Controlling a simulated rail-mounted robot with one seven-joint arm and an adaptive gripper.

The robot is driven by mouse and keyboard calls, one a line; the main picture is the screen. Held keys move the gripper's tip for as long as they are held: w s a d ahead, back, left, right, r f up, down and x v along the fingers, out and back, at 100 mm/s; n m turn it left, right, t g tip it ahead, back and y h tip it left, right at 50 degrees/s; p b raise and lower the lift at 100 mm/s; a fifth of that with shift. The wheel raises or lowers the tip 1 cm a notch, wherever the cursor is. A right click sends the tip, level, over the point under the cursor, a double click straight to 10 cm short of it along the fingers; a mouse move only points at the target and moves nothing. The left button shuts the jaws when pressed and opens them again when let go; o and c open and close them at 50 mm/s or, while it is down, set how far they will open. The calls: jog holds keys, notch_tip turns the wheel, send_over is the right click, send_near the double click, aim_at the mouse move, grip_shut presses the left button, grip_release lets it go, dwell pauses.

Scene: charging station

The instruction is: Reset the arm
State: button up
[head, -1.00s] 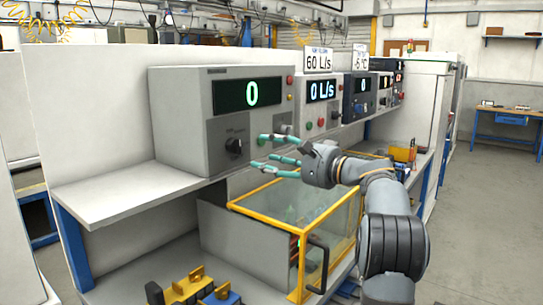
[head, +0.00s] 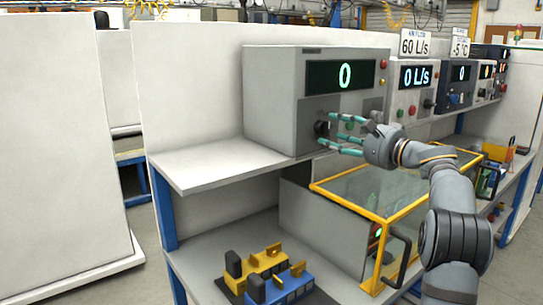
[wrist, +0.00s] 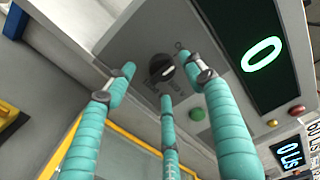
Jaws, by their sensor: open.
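My gripper (head: 333,131) has teal fingers that are spread open and empty. In the head view it is in front of the grey box with the display reading 0 (head: 345,75), near its black knob (head: 321,128). In the wrist view the fingers point toward the panel with the knob (wrist: 161,67) between and beyond them. A green button (wrist: 197,114) sits right of the knob. I cannot tell whether any finger touches the panel.
Below my gripper is a glass case with a yellow frame (head: 376,217). Yellow and blue blocks (head: 278,287) lie on the lower shelf at the front. More display units, one reading 0 L/s (head: 416,77), stand to the right. The upper shelf (head: 200,170) is bare on the left.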

aim_at(328, 130)
jog(key=x, duration=0.3)
jog(key=shift+w+a, duration=0.1)
jog(key=shift+w, duration=0.05)
jog(key=shift+w+a, duration=0.15)
jog(key=shift+w, duration=0.05)
jog(key=shift+s, duration=0.1)
